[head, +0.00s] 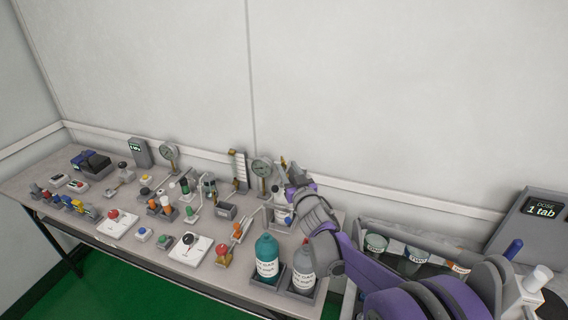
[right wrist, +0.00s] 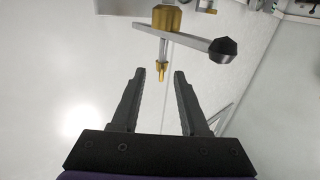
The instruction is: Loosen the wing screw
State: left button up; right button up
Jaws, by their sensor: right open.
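In the right wrist view a gold-coloured fitting (right wrist: 167,18) sits on a grey bar (right wrist: 190,39) that ends in a black knob (right wrist: 223,48). A thin gold piece (right wrist: 161,71) hangs below the bar, in line with the gap between my fingertips; I cannot tell which gold part is the wing screw. My right gripper (right wrist: 158,76) is open, with nothing between its fingers. In the head view my right gripper (head: 289,168) is at the back right of the table, and the screw cannot be made out there. My left gripper is not in view.
The long table (head: 50,172) is crowded with small testers. A teal bottle (head: 266,258) and a grey bottle (head: 303,267) stand in trays in front of my right gripper. A round gauge (head: 262,167) stands just left of it. The wall is close behind.

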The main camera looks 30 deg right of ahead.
aim_at(284, 163)
jog(key=shift+x, duration=1.75)
jog(key=shift+a, duration=0.1)
grip_shut()
